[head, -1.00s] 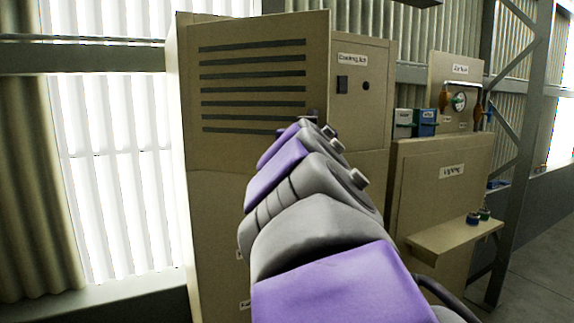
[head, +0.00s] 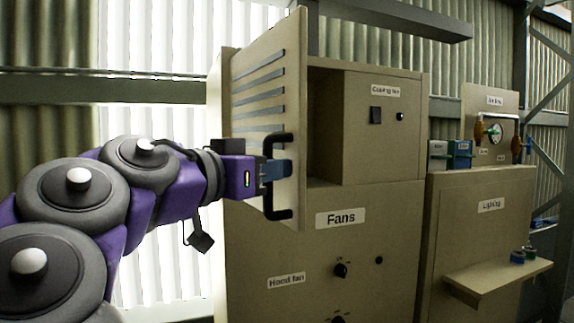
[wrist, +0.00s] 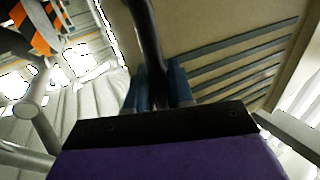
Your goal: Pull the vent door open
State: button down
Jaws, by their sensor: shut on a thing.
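The vent door (head: 252,95) is a beige panel with dark slots. It stands swung out from the cabinet's upper part, seen at a steep angle in the head view, with an opening behind it on its right. Its black handle (head: 277,203) is on the door face. My gripper (head: 278,171) is shut on this handle, with its blue fingers around the bar. In the wrist view the gripper (wrist: 160,88) holds the dark handle bar (wrist: 148,35), and the slotted door (wrist: 225,40) fills the upper right. The inside of the compartment is mostly hidden by the door.
The beige cabinet (head: 390,215) carries Fans and Hood fan labels, knobs, and a Cooling fan panel (head: 388,140). A Lighting cabinet (head: 465,225) with a protruding shelf (head: 500,275) stands to the right. A grey beam (head: 395,15) hangs above. My arm fills the left.

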jog(key=a, duration=0.2)
jog(key=s+a+p, duration=0.1)
jog(key=a, duration=0.1)
jog(key=shift+a+f, duration=0.1)
dwell(0.3)
jog(key=c, duration=1.2)
grip_release()
jog(key=shift+s, duration=0.1)
